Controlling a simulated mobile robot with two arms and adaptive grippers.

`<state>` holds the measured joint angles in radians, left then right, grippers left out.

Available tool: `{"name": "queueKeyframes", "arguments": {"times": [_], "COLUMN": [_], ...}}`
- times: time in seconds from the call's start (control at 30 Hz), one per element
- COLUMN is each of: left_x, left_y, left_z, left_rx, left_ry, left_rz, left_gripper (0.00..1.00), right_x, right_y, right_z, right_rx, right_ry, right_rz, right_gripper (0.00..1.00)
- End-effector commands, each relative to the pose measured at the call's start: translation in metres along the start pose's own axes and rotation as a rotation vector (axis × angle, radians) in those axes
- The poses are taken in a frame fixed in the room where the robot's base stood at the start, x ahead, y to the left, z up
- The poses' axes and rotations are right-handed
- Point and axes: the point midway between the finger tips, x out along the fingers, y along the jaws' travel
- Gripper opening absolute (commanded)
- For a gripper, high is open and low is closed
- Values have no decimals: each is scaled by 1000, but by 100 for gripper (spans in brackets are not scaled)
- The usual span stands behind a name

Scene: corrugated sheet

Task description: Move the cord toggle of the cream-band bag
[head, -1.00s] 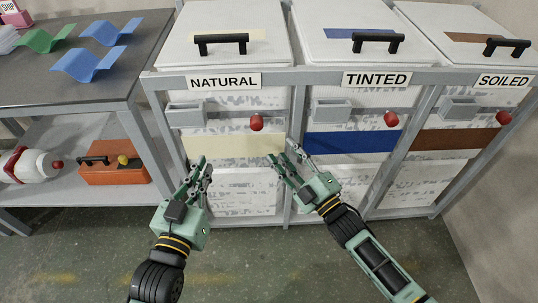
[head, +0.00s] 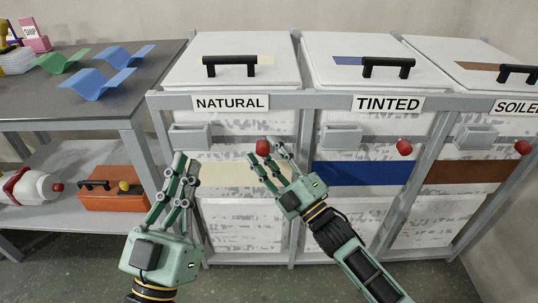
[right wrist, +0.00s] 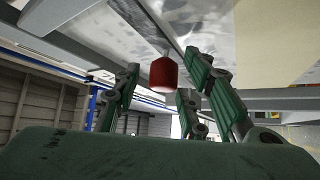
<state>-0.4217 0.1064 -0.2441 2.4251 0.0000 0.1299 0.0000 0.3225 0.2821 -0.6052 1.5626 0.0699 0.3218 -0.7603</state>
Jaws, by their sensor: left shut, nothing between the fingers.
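The cream-band bag (head: 222,174) hangs in the left bay, under the NATURAL sign (head: 231,103). Its cord toggle is a red knob (head: 262,147) at the bag's upper right front. My right gripper (head: 265,156) is open, with its fingertips right at the toggle in the head view. In the right wrist view the red toggle (right wrist: 163,75) shows beyond the spread fingers, toward their gap; I see no grip on it. My left gripper (head: 187,165) is shut and empty, in front of the left part of the cream-band bag.
The blue-band bag (head: 362,172) and brown-band bag (head: 470,175) stand to the right, each with its own red toggle. Grey frame posts separate the bays. A dark-topped table (head: 110,110) with wavy sheets stands at left; an orange box (head: 115,199) sits on its lower shelf.

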Motion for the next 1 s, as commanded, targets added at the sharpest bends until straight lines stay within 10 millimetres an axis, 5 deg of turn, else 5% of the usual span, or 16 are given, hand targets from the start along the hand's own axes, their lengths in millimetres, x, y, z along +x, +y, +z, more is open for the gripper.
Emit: {"name": "queueKeyframes", "arguments": {"times": [0.27,0.7,1.0], "left_x": [0,0,0], "left_y": [0,0,0], "left_z": [-2,-1,-1], "left_rx": [0,0,0], "left_ry": [7,6,5], "left_rz": [0,0,0], "left_gripper": [0,0,0], "right_x": [1,1,2], "right_y": [-1,1,2], "right_z": [0,0,0], "right_rx": [1,1,1], "right_ry": [-1,0,1], "right_rz": [-1,2,4], "right_gripper": [37,0,0]}}
